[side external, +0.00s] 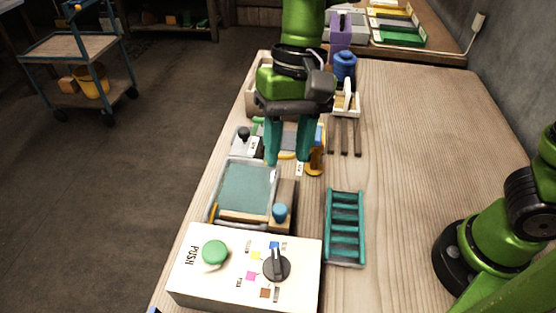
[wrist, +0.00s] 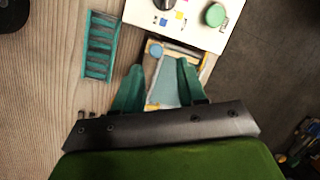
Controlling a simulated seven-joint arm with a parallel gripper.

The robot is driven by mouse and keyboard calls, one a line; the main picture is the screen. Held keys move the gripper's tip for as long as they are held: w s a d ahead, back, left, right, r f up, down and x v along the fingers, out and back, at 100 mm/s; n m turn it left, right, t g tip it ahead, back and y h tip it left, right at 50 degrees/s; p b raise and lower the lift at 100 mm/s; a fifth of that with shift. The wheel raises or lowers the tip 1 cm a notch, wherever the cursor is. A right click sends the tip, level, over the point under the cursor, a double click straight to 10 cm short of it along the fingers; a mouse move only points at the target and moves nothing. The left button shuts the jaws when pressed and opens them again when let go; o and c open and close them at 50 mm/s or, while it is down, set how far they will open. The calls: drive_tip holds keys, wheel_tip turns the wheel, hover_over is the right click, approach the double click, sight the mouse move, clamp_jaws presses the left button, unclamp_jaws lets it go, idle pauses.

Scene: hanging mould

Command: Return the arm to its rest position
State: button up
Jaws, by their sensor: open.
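My gripper (side external: 288,160) is open, with its two teal fingers pointing down over the middle of the bench. Nothing shows between the fingers. In the wrist view my gripper (wrist: 160,74) is above a framed box with a pale teal panel (wrist: 168,91). In the side external view that framed panel (side external: 248,187) lies in front of the gripper, with a blue knob (side external: 279,212) at its near right corner. The gripper and wrist hide part of the things behind them.
A white control box (side external: 240,285) with a green button (side external: 215,252) and a dark dial (side external: 277,267) stands at the near end. A teal slatted rack (side external: 345,228) lies right of the panel. A blue-lidded pot (side external: 345,66) stands behind. The bench's right side is mostly clear.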

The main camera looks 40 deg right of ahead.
drive_tip(key=s+d+t, duration=0.2)
drive_tip(key=d+t, duration=0.2)
drive_tip(key=d, duration=0.7)
drive_tip(key=s+d+r+t, duration=0.1)
drive_tip(key=s+d+t, duration=0.2)
drive_tip(key=d, duration=0.8)
drive_tip(key=shift+d+r+m+t+h, duration=0.2)
drive_tip(key=shift+d+m+t+h, duration=0.15)
drive_tip(key=shift+t, duration=0.65)
